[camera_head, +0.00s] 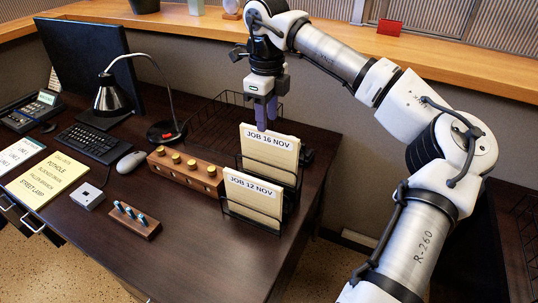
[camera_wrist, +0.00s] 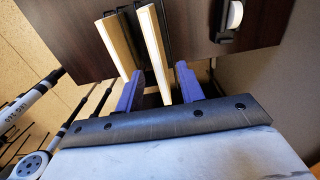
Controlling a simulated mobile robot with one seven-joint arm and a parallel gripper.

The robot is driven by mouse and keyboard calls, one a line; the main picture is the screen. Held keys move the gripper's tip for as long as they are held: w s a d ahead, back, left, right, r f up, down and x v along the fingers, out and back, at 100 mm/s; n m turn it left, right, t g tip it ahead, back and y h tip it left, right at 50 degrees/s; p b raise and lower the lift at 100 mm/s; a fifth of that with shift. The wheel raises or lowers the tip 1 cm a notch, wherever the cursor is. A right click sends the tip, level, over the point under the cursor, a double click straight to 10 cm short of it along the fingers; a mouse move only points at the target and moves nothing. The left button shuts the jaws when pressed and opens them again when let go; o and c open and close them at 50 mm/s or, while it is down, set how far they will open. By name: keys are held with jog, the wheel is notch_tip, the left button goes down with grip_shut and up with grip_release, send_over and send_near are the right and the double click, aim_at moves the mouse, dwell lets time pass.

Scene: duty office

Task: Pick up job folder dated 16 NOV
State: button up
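The job folder marked JOB 16 NOV (camera_head: 270,150) is cream-coloured and stands upright in a black wire rack on the dark desk. A similar folder, JOB 12 NOV (camera_head: 252,195), stands in front of it. My gripper (camera_head: 266,120) points down at the top edge of the 16 NOV folder. In the wrist view my gripper (camera_wrist: 159,85) has its two purple fingers apart. One folder edge (camera_wrist: 150,45) runs into the gap between them; another lies by the left finger. Their labels do not show there. I cannot tell whether either finger touches a folder.
A wooden block with brass knobs (camera_head: 186,172) stands left of the rack. A desk lamp (camera_head: 110,98), keyboard (camera_head: 88,143), mouse (camera_head: 131,161) and monitor (camera_head: 85,65) are further left. A wooden ledge (camera_head: 335,45) runs behind.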

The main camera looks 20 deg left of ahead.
aim_at(269, 132)
jog(key=f, duration=0.3)
jog(key=f+p, duration=0.1)
jog(key=f, duration=0.1)
jog(key=shift+s+d+f, duration=0.15)
jog(key=shift+s+d, duration=0.1)
jog(key=shift+d, duration=0.05)
grip_shut()
